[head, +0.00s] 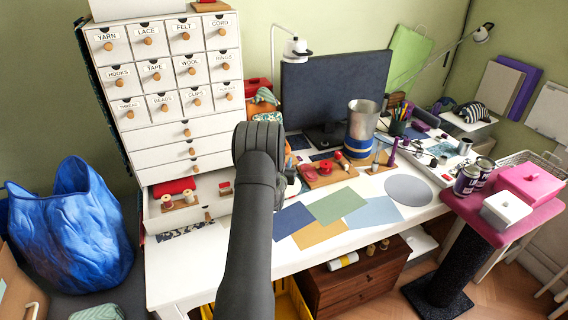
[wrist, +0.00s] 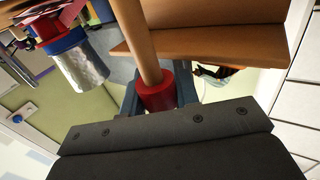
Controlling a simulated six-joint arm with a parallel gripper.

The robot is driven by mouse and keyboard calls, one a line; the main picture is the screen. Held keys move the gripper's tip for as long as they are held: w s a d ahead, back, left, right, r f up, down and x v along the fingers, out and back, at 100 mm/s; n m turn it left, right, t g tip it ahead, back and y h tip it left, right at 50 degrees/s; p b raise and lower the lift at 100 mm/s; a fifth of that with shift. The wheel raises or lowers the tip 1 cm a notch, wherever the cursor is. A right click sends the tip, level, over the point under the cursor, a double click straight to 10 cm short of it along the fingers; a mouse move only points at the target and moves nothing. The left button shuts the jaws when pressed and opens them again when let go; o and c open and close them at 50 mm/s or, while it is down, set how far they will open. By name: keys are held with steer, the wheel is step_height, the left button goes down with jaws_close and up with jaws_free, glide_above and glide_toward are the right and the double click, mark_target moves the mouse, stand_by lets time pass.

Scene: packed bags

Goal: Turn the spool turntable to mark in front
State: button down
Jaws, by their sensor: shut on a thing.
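In the wrist view, a wooden post (wrist: 139,40) runs down from a broad wooden piece (wrist: 215,28) and has a red cylinder (wrist: 157,96) at its near end. My gripper (wrist: 158,92) is shut on the red cylinder, with blue-grey fingers on either side. In the head view my dark arm hides the gripper and whatever it holds. A wooden board with red spools (head: 325,171) lies on the desk right of my arm. I cannot tell whether it belongs to the turntable. No front mark can be made out.
A labelled drawer cabinet (head: 165,90) stands left of my arm, with a lower drawer (head: 158,220) pulled out. A metal cylinder (head: 362,115) and a monitor (head: 335,88) stand at the back. Coloured sheets (head: 337,205) lie flat on the desk's front.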

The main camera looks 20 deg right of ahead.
steer(key=shift+h, duration=0.3)
steer(key=shift+m+g+h, duration=0.5)
steer(key=shift+m, duration=0.1)
steer(key=shift+d, duration=0.1)
steer(key=c, duration=1.1)
jaws_free()
steer(key=shift+r, duration=0.15)
steer(key=s+d+r, duration=0.6)
steer(key=s+r, duration=0.4)
steer(key=shift+r, duration=0.4)
